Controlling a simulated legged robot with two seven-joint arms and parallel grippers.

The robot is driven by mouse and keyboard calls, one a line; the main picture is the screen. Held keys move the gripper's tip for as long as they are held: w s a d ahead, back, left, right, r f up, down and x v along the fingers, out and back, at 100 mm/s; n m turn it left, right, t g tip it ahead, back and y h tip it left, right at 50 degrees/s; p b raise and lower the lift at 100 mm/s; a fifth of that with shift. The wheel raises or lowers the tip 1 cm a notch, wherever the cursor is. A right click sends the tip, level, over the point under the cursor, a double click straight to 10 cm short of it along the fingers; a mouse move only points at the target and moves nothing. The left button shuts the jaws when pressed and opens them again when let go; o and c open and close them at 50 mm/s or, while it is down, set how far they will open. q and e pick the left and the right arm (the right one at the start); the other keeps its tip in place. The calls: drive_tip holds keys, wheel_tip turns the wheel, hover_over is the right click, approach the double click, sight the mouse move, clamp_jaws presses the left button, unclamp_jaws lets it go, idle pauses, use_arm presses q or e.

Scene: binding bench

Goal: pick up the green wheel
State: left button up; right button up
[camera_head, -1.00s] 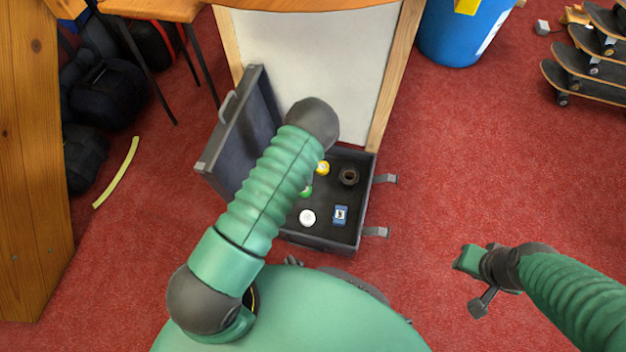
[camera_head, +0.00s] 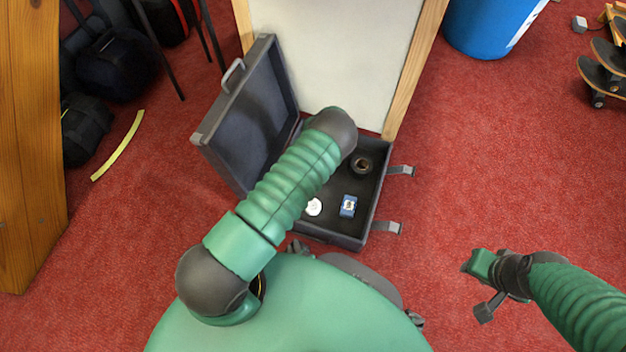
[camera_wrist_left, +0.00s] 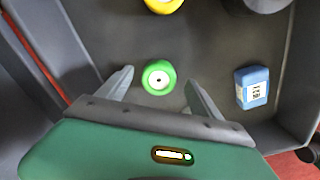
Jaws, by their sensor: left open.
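The green wheel (camera_wrist_left: 159,77) lies on the dark floor of the open case, seen in the left wrist view. It has a white hub. My left gripper (camera_wrist_left: 158,83) is open, with one finger to each side of the wheel in that view; I cannot tell how far above it they are. In the head view my left arm hides the wheel and the left gripper. My right gripper (camera_head: 484,288) is over the red carpet at the right, away from the case; its jaws are spread and nothing shows between them.
A white panel (camera_head: 340,60) is behind.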

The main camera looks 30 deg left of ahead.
use_arm(q)
wheel_tip(320, 180, down, 3)
drive_tip(key=shift+b, duration=0.4)
drive_tip(key=shift+r, duration=0.2)
drive_tip(key=c, duration=1.5)
drive_tip(key=shift+o, duration=0.2)
